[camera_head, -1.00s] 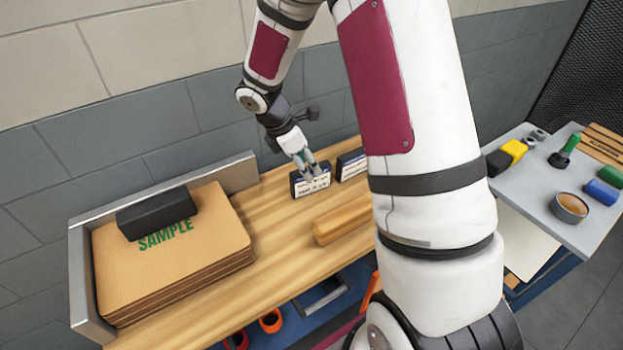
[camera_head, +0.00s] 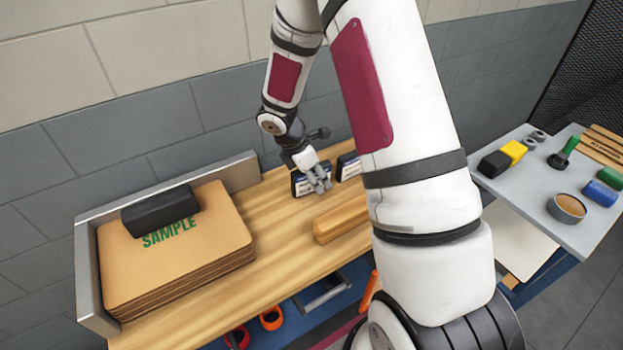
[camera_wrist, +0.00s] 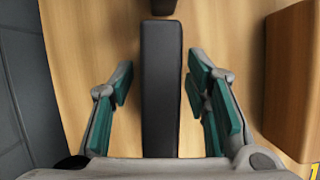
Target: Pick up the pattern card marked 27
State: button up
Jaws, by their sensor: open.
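Two dark, block-like cards with white printed labels stand at the back of the wooden bench, a left one (camera_head: 299,184) and a right one (camera_head: 348,166). The print is too small to read, so I cannot tell which is marked 27. My gripper (camera_head: 319,183) is at the left card and covers part of its label. In the wrist view my gripper (camera_wrist: 160,88) is open, its green-padded fingers on either side of a dark card's top edge (camera_wrist: 161,65). Gaps show on both sides. Another dark piece (camera_wrist: 163,6) shows at the top edge.
A wooden block (camera_head: 340,220) lies in front of the cards; it shows at right in the wrist view (camera_wrist: 293,85). Left, a cardboard stack (camera_head: 180,255) marked SAMPLE bears a black block (camera_head: 160,209). A grey side table (camera_head: 535,195) with several small items stands right.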

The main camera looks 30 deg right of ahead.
jog(key=shift+f, duration=0.25)
jog(key=shift+c, duration=0.5)
grip_shut()
